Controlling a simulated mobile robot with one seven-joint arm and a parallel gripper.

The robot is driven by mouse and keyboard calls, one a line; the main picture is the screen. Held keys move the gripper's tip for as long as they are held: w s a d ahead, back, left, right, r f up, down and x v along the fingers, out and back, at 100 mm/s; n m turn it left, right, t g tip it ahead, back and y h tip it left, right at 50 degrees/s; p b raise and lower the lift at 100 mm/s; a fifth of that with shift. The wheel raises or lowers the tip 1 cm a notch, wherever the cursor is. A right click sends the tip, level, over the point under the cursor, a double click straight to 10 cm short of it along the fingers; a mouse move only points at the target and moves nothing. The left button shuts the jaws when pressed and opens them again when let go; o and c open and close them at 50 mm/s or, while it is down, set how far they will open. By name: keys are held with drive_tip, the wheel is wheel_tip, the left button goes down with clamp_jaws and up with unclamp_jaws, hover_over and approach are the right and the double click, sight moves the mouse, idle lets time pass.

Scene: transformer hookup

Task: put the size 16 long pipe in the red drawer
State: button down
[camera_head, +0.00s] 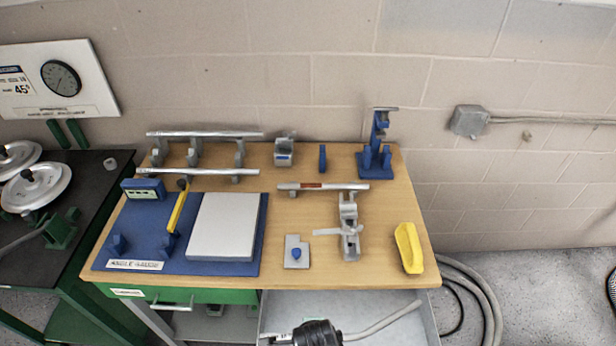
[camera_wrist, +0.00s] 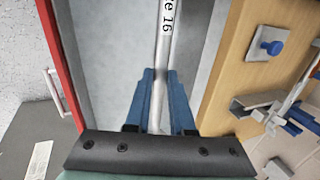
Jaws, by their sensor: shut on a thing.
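The size 16 long pipe is a thin grey tube with "16" printed on it. In the wrist view the pipe (camera_wrist: 168,30) runs up the picture from between the blue fingers of my gripper (camera_wrist: 163,78), which is shut on it. The drawer is pulled open; its grey floor (camera_wrist: 115,45) lies beyond the pipe, and its red front (camera_wrist: 58,50) with a pale handle is at the left. In the head view the pipe (camera_head: 385,323) slants across the open drawer (camera_head: 432,318) at the bottom. I cannot tell whether the pipe touches the drawer floor.
A green drawer (camera_head: 200,297) is at the left. Hoses lie on the floor at right.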

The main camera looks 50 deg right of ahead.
drive_tip(key=shift+s+a, duration=0.1)
drive_tip(key=shift+s, duration=0.1)
drive_tip(key=f+t+h+b, duration=0.1)
drive_tip(key=f+b, duration=0.4)
drive_tip(key=b, duration=0.2)
drive_tip(key=f+t+h+b, duration=0.1)
drive_tip(key=f+h+b, duration=0.1)
drive_tip(key=f+b, duration=0.4)
drive_tip(key=f+t+h+b, duration=0.1)
drive_tip(key=f+b, duration=0.4)
drive_tip(key=b, duration=0.3)
drive_tip(key=shift+s+a+f+b, duration=0.3)
drive_tip(key=shift+s+a+b, duration=0.05)
drive_tip(key=shift+s, duration=0.05)
drive_tip(key=shift+f, duration=0.1)
idle(0.4)
